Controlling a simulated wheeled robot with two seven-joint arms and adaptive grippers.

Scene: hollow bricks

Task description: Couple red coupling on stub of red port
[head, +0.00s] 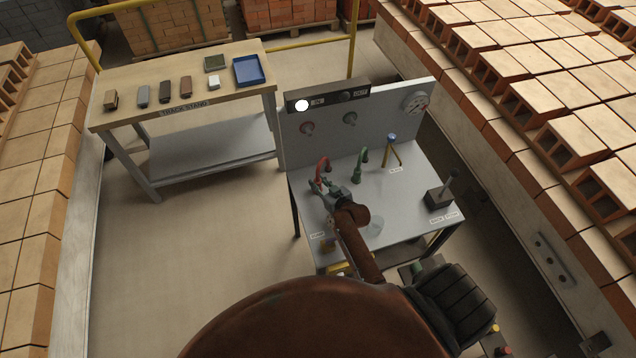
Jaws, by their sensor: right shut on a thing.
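The red coupling (322,167) is a small hooked red piece at the left of the grey bench top. My right gripper (328,190) is at its lower part, shut on it; the fingers hide some of that part. The red port (307,128) is a round reddish stub on the upright grey panel (380,120). It is above and behind the coupling, with a clear gap between them. Whether the coupling touches the bench is too small to tell. My left gripper is not in view.
A green coupling (360,162) stands right of the red one, below a greenish port (350,118). A blue-topped yellow stand (393,148), a gauge (415,102) and a dark block with a handle (440,195) are farther right.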

